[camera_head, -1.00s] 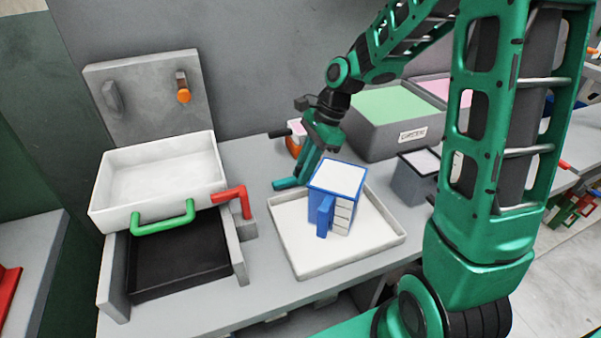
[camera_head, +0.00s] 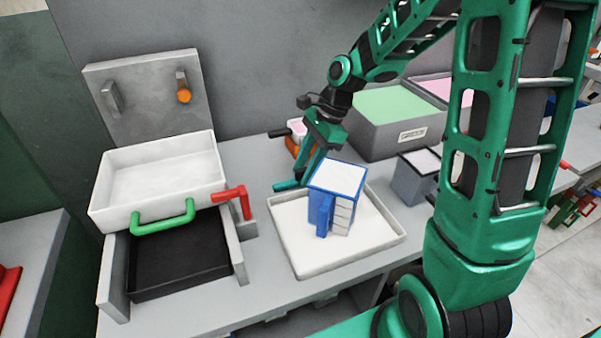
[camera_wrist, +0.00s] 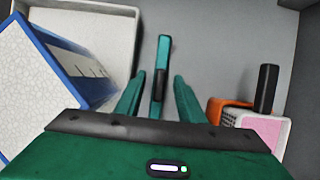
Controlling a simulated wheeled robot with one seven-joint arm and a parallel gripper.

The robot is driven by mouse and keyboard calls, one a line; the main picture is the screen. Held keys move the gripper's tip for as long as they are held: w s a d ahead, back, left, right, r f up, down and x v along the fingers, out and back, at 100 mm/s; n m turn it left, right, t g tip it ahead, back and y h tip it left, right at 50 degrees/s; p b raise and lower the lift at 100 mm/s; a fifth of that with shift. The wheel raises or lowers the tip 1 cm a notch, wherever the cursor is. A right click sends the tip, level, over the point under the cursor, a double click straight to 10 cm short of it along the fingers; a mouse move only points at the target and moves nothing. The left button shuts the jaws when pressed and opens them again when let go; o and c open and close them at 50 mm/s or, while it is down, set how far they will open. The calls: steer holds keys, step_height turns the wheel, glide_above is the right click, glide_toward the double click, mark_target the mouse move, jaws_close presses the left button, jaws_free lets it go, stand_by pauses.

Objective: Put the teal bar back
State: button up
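The teal bar (camera_head: 287,186) is on or just above the grey counter by the far left corner of a white tray; contact with the counter is hard to judge. In the wrist view my gripper (camera_wrist: 161,88) is open, with a gap between each finger and the bar. My fingers hide part of the bar in the head view.
A blue-framed white block (camera_head: 337,180) stands in the white tray (camera_head: 381,241), close to my fingers. An orange-and-white item with a black handle (camera_wrist: 265,115) is on the other side. A press with a white tray (camera_head: 160,177) is left. A grey box (camera_head: 380,139) is behind.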

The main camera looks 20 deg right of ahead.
steer(key=v, duration=1)
steer(key=shift+d+r, duration=0.2)
steer(key=shift+r, duration=0.15)
steer(key=shift+s+d, duration=0.1)
steer(key=s+d+f+n+h, duration=0.1)
steer(key=s+d+n, duration=0.3)
steer(key=s, duration=0.4)
steer(key=s+d+f+n+h, duration=0.1)
steer(key=s+d+n, duration=0.2)
steer(key=s, duration=0.6)
steer(key=s+d+f+n+h, duration=0.1)
steer(key=s+d+n, duration=0.3)
steer(key=s, duration=0.5)
steer(key=shift+d+f+n+h, duration=0.35)
steer(key=shift+d+h, duration=0.25)
steer(key=shift+d, duration=0.25)
steer(key=shift+s, duration=0.1)
